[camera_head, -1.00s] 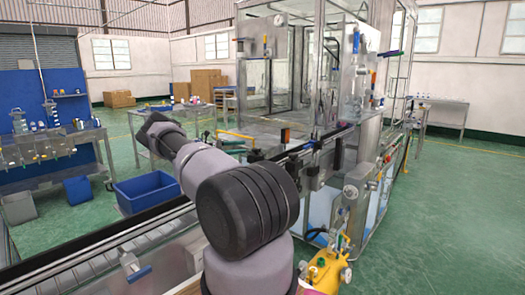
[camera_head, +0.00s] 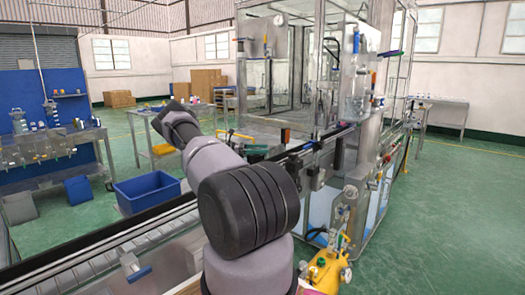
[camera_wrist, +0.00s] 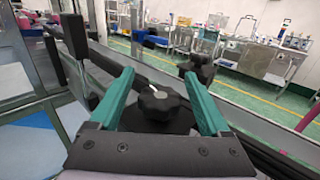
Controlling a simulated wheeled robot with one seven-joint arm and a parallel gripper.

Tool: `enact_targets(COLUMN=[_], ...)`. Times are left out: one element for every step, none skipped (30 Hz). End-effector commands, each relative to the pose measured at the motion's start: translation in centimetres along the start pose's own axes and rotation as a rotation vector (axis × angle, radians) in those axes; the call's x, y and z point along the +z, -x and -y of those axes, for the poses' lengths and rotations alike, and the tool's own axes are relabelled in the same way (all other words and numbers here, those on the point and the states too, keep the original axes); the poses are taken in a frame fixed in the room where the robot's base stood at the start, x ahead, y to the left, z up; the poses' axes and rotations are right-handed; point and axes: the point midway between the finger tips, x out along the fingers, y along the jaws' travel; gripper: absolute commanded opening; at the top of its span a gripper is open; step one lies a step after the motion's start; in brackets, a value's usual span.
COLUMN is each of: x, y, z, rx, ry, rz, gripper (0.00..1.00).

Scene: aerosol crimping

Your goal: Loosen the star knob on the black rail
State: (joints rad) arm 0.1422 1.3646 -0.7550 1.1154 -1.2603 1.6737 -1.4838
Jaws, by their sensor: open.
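A black star knob (camera_wrist: 162,102) shows in the wrist view on a dark mount, between the two teal fingers of my gripper (camera_wrist: 159,75). The fingers are apart, one on each side of the knob, and nothing is clamped between them. I cannot tell whether they are level with the knob or above it. The black rail (camera_wrist: 255,125) runs diagonally past it. A second dark knob or clamp (camera_wrist: 197,68) stands just beyond the right fingertip. In the head view my arm reaches toward the conveyor line; the fingers cannot be made out there, nor can the knob.
A glass-walled machine (camera_head: 295,75) stands behind the conveyor (camera_head: 90,262). A blue bin (camera_head: 148,190) is on the green floor at left. A yellow pump unit (camera_head: 325,270) stands at lower right. In the wrist view, a dark upright post (camera_wrist: 75,35) is close by the left finger.

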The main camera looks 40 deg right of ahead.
Motion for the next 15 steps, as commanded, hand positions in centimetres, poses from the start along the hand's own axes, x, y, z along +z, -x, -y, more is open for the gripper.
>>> enact_targets(x=[-0.01, -0.01, -0.02, -0.02, -0.02, -0.02, -0.02, -0.02, -0.02, -0.02, -0.02, -0.02, -0.02, -0.02, -0.02], y=[-0.24, -0.33, -0.4, -0.44, -0.45, -0.45, -0.44, -0.44, -0.44, -0.44, -0.43, -0.43, -0.43, -0.43, -0.43], z=[0.02, 0.01, 0.0, 0.0, 0.0, -0.01, -0.01, -0.01, -0.01, -0.01, 0.0, 0.0, 0.0, -0.01, -0.01], rx=[0.0, 0.0, 0.001, 0.001, 0.001, 0.001, 0.001, 0.001, 0.001, 0.001, 0.001, 0.001, 0.001, 0.001, 0.001], ry=[0.0, 0.0, 0.0, 0.0, 0.0, 0.0, 0.0, 0.0, 0.0, 0.0, 0.0, 0.0, 0.0, 0.0, 0.0], rz=[0.0, 0.0, 0.0, 0.0, 0.0, 0.0, 0.0, 0.0, 0.0, 0.0, 0.0, 0.0, 0.0, 0.0, 0.0], gripper=[0.81, 0.81, 0.81, 0.81, 0.81, 0.81, 0.81, 0.81, 0.81, 0.81, 0.69, 0.54, 0.42, 0.31, 0.16])
